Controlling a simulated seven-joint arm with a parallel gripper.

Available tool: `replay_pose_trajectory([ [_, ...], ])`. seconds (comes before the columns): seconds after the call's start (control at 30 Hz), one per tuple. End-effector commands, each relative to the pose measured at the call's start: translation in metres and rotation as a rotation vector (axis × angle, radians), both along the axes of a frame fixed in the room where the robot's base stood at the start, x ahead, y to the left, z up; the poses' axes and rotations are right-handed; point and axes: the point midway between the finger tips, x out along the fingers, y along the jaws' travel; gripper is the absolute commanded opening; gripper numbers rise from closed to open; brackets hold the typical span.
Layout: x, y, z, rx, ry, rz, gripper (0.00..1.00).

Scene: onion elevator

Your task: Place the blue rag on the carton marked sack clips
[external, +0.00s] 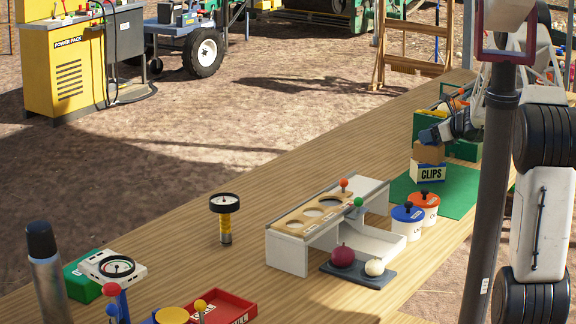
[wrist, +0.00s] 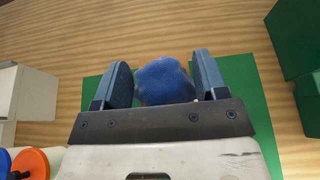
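The blue rag (wrist: 165,82) is a crumpled lump between the two fingers of my gripper (wrist: 164,80) in the wrist view. It fills nearly the whole gap, but I cannot tell whether the fingers press on it. In the external view my gripper (external: 436,133) is low over the brown carton (external: 428,153), which stands behind a white label reading CLIPS (external: 428,174) on a green mat (external: 457,192). A small blue patch shows there just above the carton; I cannot tell rag from finger. The carton is mostly hidden in the wrist view.
Green bins (external: 462,149) stand close behind my gripper. Blue-lidded (external: 408,213) and orange-lidded (external: 424,200) tubs stand in front of the mat. A grey stand with round holes (external: 322,213) is to the left, with a dark tray (external: 358,275) holding onions. A dark post partly blocks the right side.

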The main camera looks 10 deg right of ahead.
Motion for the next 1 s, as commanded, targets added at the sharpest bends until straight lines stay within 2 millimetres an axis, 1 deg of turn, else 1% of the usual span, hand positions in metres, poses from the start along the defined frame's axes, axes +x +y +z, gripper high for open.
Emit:
replay_pose_trajectory([
  [0.03,0.0,0.0,0.001,-0.001,-0.001,0.0,0.74],
  [0.13,0.0,0.0,0.001,0.0,0.0,0.0,0.89],
  [0.17,0.0,0.0,0.001,0.0,0.0,0.0,0.91],
  [0.43,0.0,0.0,0.001,0.0,0.0,0.0,0.91],
  [0.57,0.0,0.0,0.004,0.0,0.0,0.0,0.91],
  [0.77,-0.01,-0.01,0.01,-0.001,-0.001,-0.001,0.91],
  [1.0,-0.033,-0.033,0.023,0.0,-0.001,-0.001,0.91],
])
